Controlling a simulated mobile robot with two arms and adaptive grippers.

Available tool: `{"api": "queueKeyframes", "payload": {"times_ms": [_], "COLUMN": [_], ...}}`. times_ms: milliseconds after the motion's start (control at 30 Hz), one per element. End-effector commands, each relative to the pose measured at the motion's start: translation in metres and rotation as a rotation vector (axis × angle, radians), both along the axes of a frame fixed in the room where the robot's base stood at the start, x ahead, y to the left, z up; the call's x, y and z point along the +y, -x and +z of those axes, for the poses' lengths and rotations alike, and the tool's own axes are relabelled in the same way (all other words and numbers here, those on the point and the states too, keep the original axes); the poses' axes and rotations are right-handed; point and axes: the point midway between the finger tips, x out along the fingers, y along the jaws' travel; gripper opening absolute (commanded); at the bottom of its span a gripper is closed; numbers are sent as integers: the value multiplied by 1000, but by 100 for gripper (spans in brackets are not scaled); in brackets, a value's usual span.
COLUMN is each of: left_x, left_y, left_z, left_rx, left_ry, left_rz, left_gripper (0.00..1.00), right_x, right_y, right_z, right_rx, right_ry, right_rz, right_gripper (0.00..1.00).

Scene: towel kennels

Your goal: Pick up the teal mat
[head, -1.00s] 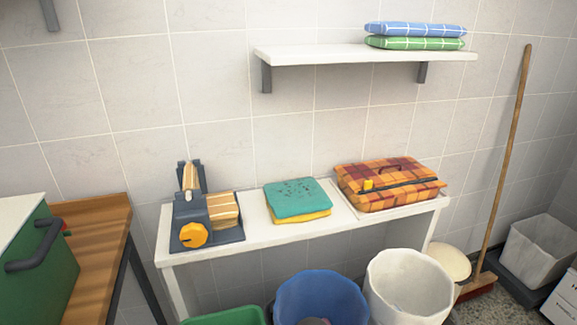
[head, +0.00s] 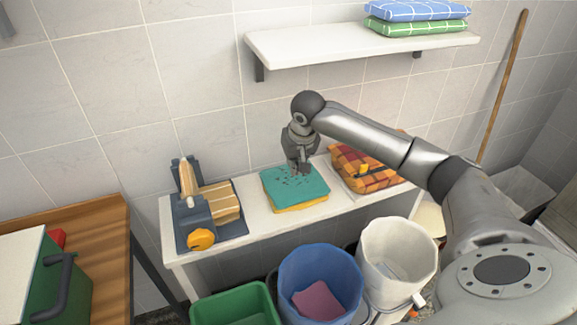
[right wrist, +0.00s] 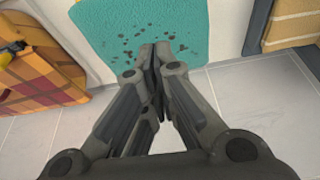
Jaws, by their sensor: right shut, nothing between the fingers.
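The teal mat (head: 288,190) lies flat on top of a yellow folded cloth (head: 302,207) on the white bench. Dark specks show on its surface. In the right wrist view the teal mat (right wrist: 110,27) fills the top middle. My right gripper (head: 304,172) is over the back part of the mat, pointing down, its fingers shut and empty. In the right wrist view the fingertips (right wrist: 155,46) meet in front of the specks; I cannot tell whether they touch the mat. My left gripper is not in view.
Left of the mat stands a grey device with an orange knob (head: 201,240). Right of it is an orange plaid case (head: 361,171), partly behind my arm. A blue bin (head: 295,268), white bin (head: 373,265) and green bin (head: 232,306) stand in front. A wall shelf (head: 330,44) is above.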

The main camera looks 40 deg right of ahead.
Motion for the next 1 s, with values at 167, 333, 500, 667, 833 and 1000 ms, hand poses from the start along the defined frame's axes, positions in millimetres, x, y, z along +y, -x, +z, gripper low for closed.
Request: {"api": "queueKeyframes", "payload": {"times_ms": [167, 333, 500, 667, 833, 1000], "left_x": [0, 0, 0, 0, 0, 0], "left_y": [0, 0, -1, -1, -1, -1], "left_z": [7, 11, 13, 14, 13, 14], "left_rx": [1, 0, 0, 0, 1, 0], "left_ry": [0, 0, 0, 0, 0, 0], "left_rz": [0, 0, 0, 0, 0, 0], "left_gripper": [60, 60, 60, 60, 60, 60], "right_x": [-2, -5, -6, -7, -7, -7], "right_y": [-9, -19, -25, -27, -28, -27], "right_z": [-31, -59, -77, -84, -86, -85], "right_rx": [6, 2, 1, 1, 0, 0], "right_ry": [0, 1, 1, 2, 2, 2], "right_rz": [-1, 1, 3, 3, 3, 3], "right_gripper": [0, 0, 0, 0, 0, 0]}}
